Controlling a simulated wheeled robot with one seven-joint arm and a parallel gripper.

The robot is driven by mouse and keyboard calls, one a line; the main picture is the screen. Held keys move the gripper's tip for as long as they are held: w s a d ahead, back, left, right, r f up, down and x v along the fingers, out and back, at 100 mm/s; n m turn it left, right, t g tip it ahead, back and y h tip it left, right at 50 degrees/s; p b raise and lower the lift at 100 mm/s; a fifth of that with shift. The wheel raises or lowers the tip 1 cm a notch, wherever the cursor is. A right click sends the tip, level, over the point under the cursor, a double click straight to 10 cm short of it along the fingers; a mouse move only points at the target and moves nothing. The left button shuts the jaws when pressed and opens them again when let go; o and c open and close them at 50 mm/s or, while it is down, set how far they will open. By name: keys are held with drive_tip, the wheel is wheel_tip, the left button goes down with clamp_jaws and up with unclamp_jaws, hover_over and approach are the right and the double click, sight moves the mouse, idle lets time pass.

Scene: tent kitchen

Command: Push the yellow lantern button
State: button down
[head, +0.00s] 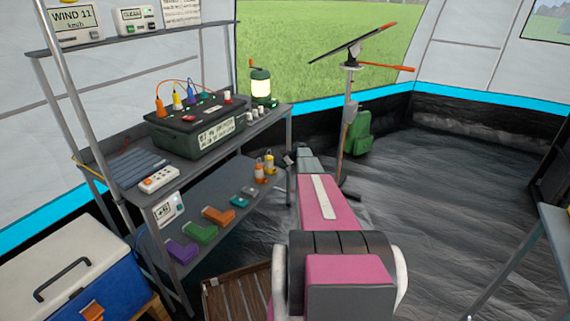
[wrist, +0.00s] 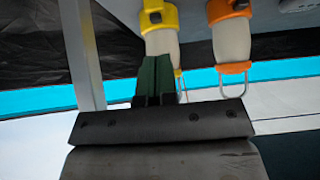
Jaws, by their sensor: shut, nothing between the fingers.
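A small yellow lantern (head: 270,164) with a pale body stands on the lower shelf, beside an orange lantern (head: 259,173). In the wrist view, which appears upside down, the yellow lantern (wrist: 160,41) shows a yellow band with a dark spot, perhaps its button. The orange lantern (wrist: 232,42) stands to its right. My gripper (head: 288,160) is just right of the yellow lantern in the head view. In the wrist view my gripper (wrist: 155,62) has its dark green fingers together and empty, overlapping the yellow lantern's picture. I cannot tell whether they touch it.
The lower shelf (head: 225,188) also holds several coloured blocks. A shelf post (head: 291,160) is close to my gripper. Open floor (head: 440,190) lies to the right.

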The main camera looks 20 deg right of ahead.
sight(274, 169)
drive_tip(key=x, duration=0.7)
drive_tip(key=shift+f, duration=0.1)
